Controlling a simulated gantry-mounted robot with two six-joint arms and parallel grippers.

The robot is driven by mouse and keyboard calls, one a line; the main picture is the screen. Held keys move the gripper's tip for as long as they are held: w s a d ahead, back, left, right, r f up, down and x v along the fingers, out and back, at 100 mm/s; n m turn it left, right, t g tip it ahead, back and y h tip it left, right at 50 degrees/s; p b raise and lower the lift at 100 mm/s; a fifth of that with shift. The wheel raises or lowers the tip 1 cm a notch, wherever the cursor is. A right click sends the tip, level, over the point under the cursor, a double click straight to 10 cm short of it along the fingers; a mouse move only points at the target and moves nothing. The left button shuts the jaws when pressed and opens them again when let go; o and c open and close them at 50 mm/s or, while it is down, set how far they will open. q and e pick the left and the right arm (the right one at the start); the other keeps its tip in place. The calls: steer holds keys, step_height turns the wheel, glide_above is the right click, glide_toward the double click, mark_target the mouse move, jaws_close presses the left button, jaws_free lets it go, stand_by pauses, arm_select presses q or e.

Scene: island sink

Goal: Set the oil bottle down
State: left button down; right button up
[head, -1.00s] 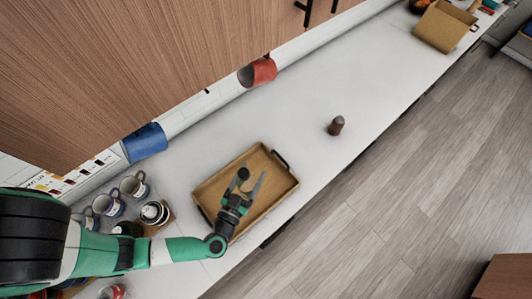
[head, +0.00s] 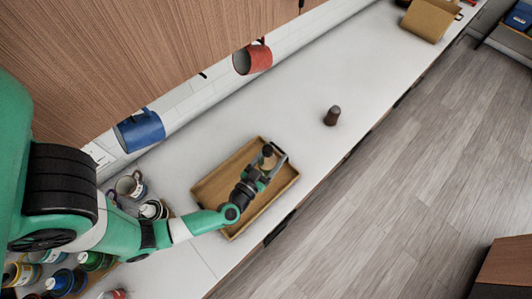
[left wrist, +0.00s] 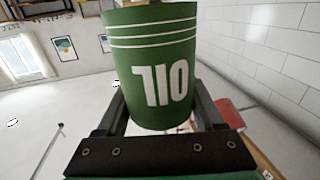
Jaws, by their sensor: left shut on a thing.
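The oil bottle (left wrist: 155,65) fills the middle of the left wrist view. It is green with white bands and white "OIL" lettering, which reads upside down there. My left gripper (left wrist: 160,115) is shut on it, one dark finger on each side. In the head view my left gripper (head: 268,170) is over the right part of a wooden tray (head: 215,187), and a small tan round top of what it holds (head: 267,160) shows between the fingers. I cannot tell how far the bottle's base is from the tray. My right gripper is not in view.
A small brown shaker (head: 332,116) stands on the white counter (head: 300,85), right of the tray. Mugs (head: 130,186) and several jars (head: 65,281) are at lower left. A blue mug (head: 139,131) and a red mug (head: 252,59) hang below the cabinet.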

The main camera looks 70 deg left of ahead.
arm_select(q)
steer(key=w+a+f+b, duration=0.1)
steer(key=a+f+b, duration=0.5)
steer(key=b, duration=0.1)
steer(key=shift+a+f, duration=0.15)
steer(key=shift+a, duration=0.1)
steer(key=shift+w+a+f+b, duration=0.1)
steer(key=shift+f+b, duration=0.9)
steer(key=shift+w+a+f+b, duration=0.1)
steer(key=shift+f+b, duration=0.9)
jaws_free()
steer(key=shift+s, duration=0.1)
steer(key=p+v, duration=0.3)
steer(key=v, duration=0.9)
steer(key=shift+r, duration=0.25)
